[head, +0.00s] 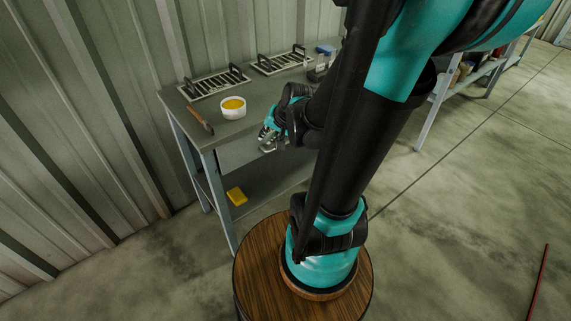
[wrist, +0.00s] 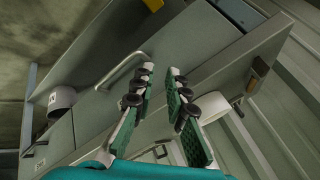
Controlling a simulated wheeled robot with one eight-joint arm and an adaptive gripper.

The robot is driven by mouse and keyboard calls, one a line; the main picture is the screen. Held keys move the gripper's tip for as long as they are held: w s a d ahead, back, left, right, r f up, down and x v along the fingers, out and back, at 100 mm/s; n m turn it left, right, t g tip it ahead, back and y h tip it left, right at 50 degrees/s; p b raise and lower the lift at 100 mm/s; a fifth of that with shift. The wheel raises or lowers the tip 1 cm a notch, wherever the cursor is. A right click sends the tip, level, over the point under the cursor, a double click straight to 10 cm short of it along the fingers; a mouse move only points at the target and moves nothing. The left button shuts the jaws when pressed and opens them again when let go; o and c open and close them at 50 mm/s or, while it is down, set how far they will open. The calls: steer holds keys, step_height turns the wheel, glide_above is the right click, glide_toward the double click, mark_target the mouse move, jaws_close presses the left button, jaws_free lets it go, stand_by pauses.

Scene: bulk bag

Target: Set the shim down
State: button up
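I cannot pick out a shim for certain in either view. My gripper (head: 268,139) is in front of the bench's front edge, a little below the top, in the head view. In the wrist view its two green-padded fingers (wrist: 160,72) stand apart, with a gap between the tips and nothing visible held there. The grey workbench (head: 262,97) is behind the gripper; its front with a bar handle (wrist: 124,70) shows in the wrist view. A yellow block (head: 236,196) lies on the lower shelf; I cannot tell what it is.
A white bowl with yellow contents (head: 233,106) and a brown-handled tool (head: 200,119) are at the bench's left end. Two slatted plates with black handles (head: 213,83) (head: 281,62) lie along the wall. A blue item (head: 325,49) is further right. The middle of the top looks clear.

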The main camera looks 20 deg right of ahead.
steer(key=s+d+f+n+g+h, duration=0.1)
steer(key=s+n, duration=0.2)
steer(key=s, duration=0.2)
steer(key=s+d+f+n+g+h, duration=0.1)
steer(key=s+d+f+n, duration=0.1)
steer(key=s, duration=0.3)
steer(key=shift+f+n+h, duration=0.3)
steer(key=shift+n+h, duration=0.1)
steer(key=shift+n, duration=0.1)
